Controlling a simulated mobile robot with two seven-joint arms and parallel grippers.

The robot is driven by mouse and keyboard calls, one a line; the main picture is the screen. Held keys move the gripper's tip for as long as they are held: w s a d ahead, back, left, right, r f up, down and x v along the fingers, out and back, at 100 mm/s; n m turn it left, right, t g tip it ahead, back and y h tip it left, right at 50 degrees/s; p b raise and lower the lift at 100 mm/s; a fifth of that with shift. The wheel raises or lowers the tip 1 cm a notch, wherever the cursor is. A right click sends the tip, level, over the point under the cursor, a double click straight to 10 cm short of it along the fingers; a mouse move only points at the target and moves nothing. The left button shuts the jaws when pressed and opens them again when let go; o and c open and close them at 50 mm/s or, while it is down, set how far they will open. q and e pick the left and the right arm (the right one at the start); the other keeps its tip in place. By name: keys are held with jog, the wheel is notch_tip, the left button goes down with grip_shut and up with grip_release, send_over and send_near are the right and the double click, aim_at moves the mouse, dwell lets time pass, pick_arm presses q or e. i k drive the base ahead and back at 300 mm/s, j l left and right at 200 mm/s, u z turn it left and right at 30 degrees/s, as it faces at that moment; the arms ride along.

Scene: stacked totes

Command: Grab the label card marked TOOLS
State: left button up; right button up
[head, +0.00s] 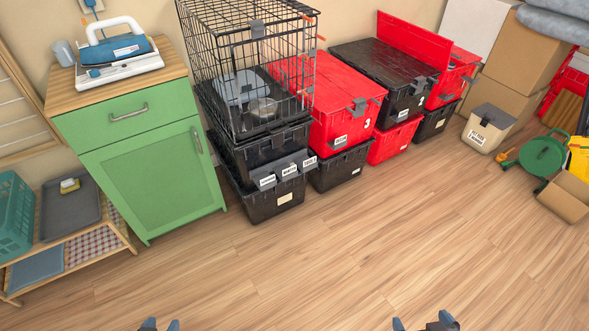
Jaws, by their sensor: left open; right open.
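Three small white label cards stand in a row at the front of the left stack of black totes, below the wire crate. The rightmost card (309,162) appears to read TOOLS, though the print is tiny. The middle card (289,171) and left card (267,182) carry other words that I cannot read surely. The cards sit on grey holders at the lower black tote (262,205). My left gripper (160,325) and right gripper (425,323) show only their tips at the bottom edge, both open and empty, far from the cards.
A wire crate (250,60) sits on the left stack. Red and black totes (340,105) stand along the wall to its right. A green cabinet (150,175) stands left, with a low shelf beside it. The wooden floor (310,260) between is clear.

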aim_at(310, 161)
jog(key=i+l+u, duration=0.15)
jog(key=i, duration=0.4)
jog(key=i+l+u, duration=0.2)
jog(key=i, duration=0.4)
jog(key=j, duration=0.1)
